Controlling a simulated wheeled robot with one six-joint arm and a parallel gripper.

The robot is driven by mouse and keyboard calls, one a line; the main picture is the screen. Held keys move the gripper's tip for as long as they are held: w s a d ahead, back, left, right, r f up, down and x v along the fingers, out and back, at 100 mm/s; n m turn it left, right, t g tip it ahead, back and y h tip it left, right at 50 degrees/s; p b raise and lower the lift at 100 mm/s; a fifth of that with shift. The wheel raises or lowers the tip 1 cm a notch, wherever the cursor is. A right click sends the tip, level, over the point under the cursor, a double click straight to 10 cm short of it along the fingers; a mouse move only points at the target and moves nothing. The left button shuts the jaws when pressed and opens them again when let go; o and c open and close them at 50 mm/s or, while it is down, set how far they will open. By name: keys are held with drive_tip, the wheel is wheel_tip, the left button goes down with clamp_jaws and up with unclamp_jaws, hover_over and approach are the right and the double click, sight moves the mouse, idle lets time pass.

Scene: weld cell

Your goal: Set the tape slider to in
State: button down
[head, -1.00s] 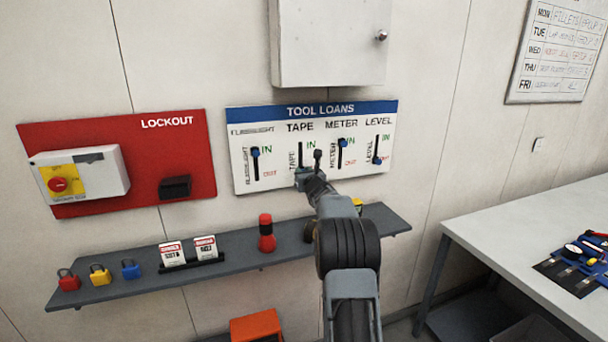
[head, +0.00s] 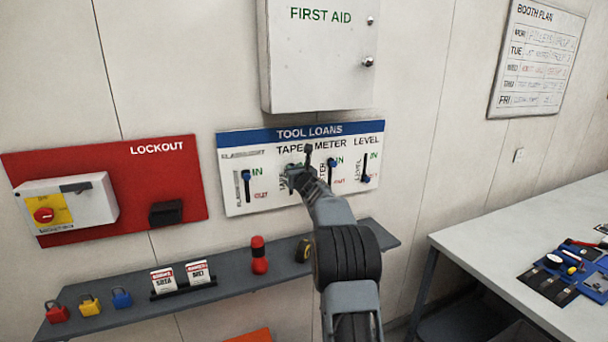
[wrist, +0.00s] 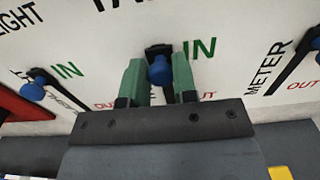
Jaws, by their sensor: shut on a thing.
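The tool loans board (head: 232,206) hangs on the wall with several vertical sliders. In the wrist view the blue tape slider knob (wrist: 159,70) sits at the upper end of its black slot, level with the green IN label (wrist: 199,48). My gripper (wrist: 157,64) is shut on this knob, one green finger on each side. In the head view my gripper (head: 296,174) covers the tape slot and hides the knob. The tape OUT label is partly hidden behind the fingers.
The flashlight knob (head: 246,175) and meter knob (head: 332,162) are near IN; the level knob (head: 366,179) is low. A first aid cabinet (head: 318,60) hangs above. A shelf (head: 225,284) with padlocks runs below. The lockout board (head: 130,190) is left.

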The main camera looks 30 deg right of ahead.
drive_tip(key=shift+r, duration=0.35)
drive_tip(key=c, duration=1.4)
unclamp_jaws()
drive_tip(key=o, duration=0.5)
drive_tip(key=shift+f, duration=0.1)
drive_tip(key=s+b, duration=0.2)
drive_tip(key=s, duration=0.2)
drive_tip(key=s+a+b, duration=0.1)
drive_tip(key=s+b, duration=0.1)
drive_tip(key=s, duration=0.3)
drive_tip(key=s+a+b, duration=0.1)
drive_tip(key=s+b, duration=0.1)
drive_tip(key=s, duration=0.2)
drive_tip(key=shift+s+a, duration=0.2)
drive_tip(key=shift+s, duration=0.15)
